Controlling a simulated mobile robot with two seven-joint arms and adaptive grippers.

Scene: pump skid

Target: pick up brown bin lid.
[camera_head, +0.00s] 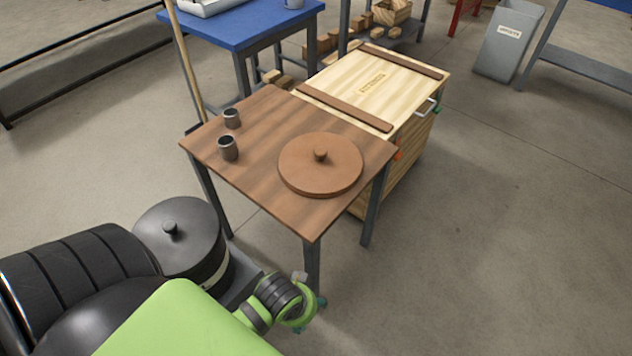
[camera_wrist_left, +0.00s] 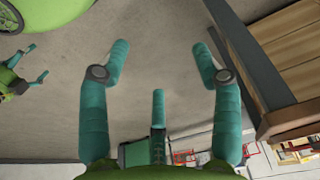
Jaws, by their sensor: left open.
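The brown bin lid (camera_head: 310,181), a round disc with a small knob on top, lies flat on the brown wooden table (camera_head: 262,191), near its right corner. My left gripper (camera_head: 318,301) is low beside the table's front leg, below and apart from the lid. Most of it is hidden behind my wrist in the head view. In the left wrist view my left gripper (camera_wrist_left: 162,58) is open, with nothing between its fingers. My right gripper (camera_wrist_left: 28,68) shows small at the left of that view, its fingers spread and empty. The lid is not seen there.
Two dark cups (camera_head: 228,149) stand on the table's left side. A labelled wooden crate (camera_head: 398,82) adjoins its far right side. A dark lidded drum (camera_head: 190,236) stands front left. A blue table (camera_head: 255,33) is behind. The floor at right is clear.

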